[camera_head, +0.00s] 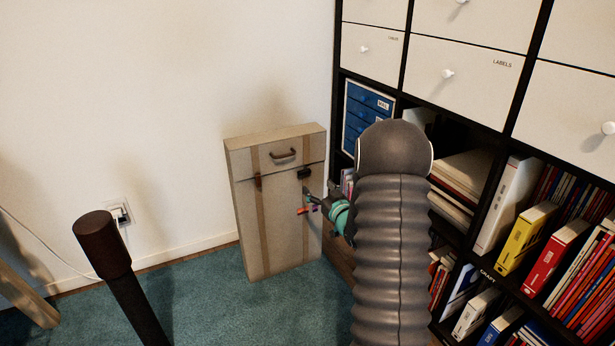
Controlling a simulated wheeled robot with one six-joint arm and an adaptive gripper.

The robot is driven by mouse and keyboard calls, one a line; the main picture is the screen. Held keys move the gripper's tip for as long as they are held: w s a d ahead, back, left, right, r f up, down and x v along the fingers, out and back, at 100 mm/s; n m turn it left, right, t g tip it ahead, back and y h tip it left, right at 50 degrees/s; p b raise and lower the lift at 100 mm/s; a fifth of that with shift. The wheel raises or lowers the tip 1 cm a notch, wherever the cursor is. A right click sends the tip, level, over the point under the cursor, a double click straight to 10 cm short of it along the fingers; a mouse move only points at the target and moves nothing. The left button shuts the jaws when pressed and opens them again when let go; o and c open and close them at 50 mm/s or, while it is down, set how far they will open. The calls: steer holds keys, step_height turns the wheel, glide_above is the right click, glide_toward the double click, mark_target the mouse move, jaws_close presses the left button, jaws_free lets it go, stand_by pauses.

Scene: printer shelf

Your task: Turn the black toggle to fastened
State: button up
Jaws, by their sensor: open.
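A beige upright case (269,220) stands on the carpet against the white wall, with two tan vertical straps and a brown handle (283,154) near its top. The black toggle (304,173) sits on the right strap, just below the lid seam. A brown toggle (258,183) sits on the left strap. My gripper (307,201) is open, close to the case front, just below the black toggle. I cannot tell whether it touches the case. My grey ribbed arm hides part of the shelf to the right. The exact angle of the black toggle is too small to tell.
A black-framed shelf with white drawers (466,74) and rows of books and binders (508,205) stands close on the right. A dark brown post (103,245) rises at the front left. A wall socket (119,213) with a cord is at the left. Teal carpet (190,298) is clear before the case.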

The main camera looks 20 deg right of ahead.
mark_target(305, 173)
steer(key=w, duration=0.8)
steer(key=shift+w+a, duration=0.1)
steer(key=shift+w, duration=0.15)
steer(key=c, duration=1.2)
